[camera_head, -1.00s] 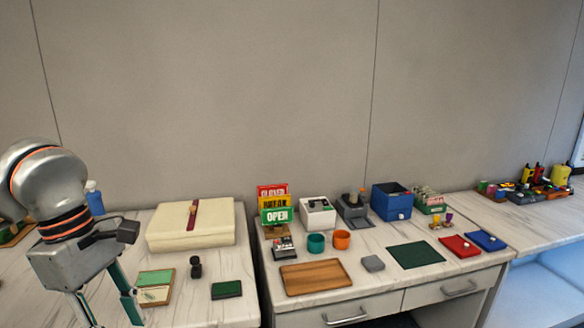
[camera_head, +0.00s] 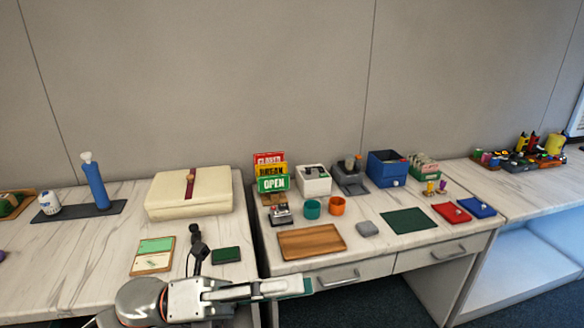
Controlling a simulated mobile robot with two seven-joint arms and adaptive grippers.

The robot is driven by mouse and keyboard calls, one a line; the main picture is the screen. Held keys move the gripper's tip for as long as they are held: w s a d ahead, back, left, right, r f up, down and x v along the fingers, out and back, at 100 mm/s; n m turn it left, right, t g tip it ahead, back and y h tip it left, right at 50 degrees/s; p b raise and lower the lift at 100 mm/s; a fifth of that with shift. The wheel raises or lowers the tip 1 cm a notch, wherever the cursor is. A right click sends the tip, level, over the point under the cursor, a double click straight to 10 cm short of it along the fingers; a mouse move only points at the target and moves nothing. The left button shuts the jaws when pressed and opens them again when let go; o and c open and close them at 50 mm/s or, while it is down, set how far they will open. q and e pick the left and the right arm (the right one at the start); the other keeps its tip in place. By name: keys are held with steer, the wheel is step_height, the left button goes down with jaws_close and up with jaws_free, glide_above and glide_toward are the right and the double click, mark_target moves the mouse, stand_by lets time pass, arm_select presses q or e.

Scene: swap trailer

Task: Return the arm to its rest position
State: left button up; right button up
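My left arm (camera_head: 140,300) comes in at the bottom edge, bent low in front of the left table. My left gripper (camera_head: 298,288) points right, seen side-on, near the front edge of the right table. Its fingers overlap in this view, so I cannot tell whether it is open or shut. I see nothing held in it. My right gripper is not in view.
A tan wooden tray (camera_head: 312,242) lies on the right table behind my gripper. A dark green pad (camera_head: 226,255) and a green-and-cream pad (camera_head: 152,256) lie on the left table. A cream box (camera_head: 220,207) and a blue bottle (camera_head: 96,186) stand behind. Drawer handles (camera_head: 338,279) face front.

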arm_select(q)
steer(key=w+a+f+n+t+y, duration=0.35)
steer(key=f+n+t, duration=0.25)
steer(key=n, duration=0.4)
steer(key=w+a+f+n+t+y+p, duration=0.1)
steer(key=w+a+f+n+t+y, duration=0.1)
steer(key=a+f+n+t+y, duration=0.45)
steer(key=w+a+f+n+t+y, duration=0.25)
steer(key=f+n+t, duration=0.4)
steer(key=n, duration=0.65)
steer(key=s+a+f+n+g+y, duration=0.3)
steer(key=s+f+n, duration=0.2)
steer(key=f, duration=0.7)
steer(key=s+a+f+n+g+y, duration=0.3)
steer(key=s+a+f+n+g, duration=0.1)
steer(key=s+f, duration=0.5)
step_height(320, 180, down, 3)
steer(key=shift+s+r+n, duration=0.15)
steer(key=shift+s+n, duration=0.05)
steer(key=shift+n, duration=0.15)
